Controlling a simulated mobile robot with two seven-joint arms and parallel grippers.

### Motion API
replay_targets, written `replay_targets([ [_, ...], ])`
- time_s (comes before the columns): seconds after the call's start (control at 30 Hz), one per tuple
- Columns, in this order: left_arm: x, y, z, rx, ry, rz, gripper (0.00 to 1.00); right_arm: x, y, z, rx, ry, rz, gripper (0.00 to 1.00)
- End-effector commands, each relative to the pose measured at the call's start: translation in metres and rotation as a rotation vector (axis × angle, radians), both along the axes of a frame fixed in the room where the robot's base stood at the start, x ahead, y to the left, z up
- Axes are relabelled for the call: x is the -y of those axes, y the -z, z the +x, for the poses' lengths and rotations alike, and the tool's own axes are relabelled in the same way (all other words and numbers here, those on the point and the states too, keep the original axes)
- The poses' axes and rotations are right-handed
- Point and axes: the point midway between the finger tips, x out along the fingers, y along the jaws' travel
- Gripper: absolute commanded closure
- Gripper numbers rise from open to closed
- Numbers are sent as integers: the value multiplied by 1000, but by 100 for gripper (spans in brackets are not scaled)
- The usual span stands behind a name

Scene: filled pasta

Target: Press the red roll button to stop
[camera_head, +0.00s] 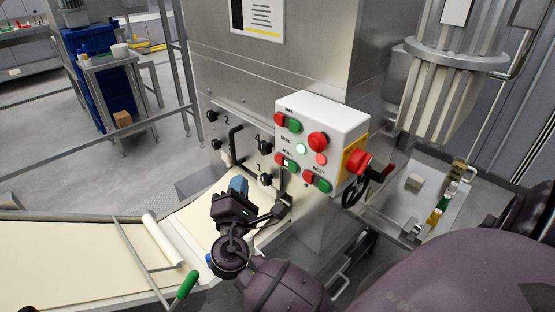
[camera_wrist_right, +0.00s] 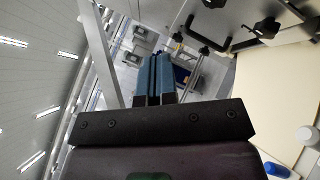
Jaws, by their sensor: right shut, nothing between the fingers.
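The white control box (camera_head: 347,118) is on the front of the steel machine, with red and green buttons. The red roll button (camera_head: 280,159) is at its lower left, under a small label that seems to read ROLL. The right wrist view shows the blue fingers (camera_wrist_right: 154,75) together; the red roll button is not visible there. My left gripper is not in view.
A steel plate with black knobs (camera_head: 212,116) and a bent black handle (camera_head: 235,140) lies left of the box. A pale dough sheet (camera_head: 70,255) and a green-handled tool (camera_head: 186,284) are at lower left.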

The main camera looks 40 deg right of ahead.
Motion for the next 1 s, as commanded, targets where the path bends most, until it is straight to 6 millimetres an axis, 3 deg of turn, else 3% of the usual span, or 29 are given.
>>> replay_targets([
  [0.6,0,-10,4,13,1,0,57,68,0,5,-1,0,-1,100],
  [1.0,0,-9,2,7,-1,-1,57,81,0,6,-1,-1,0,100],
])
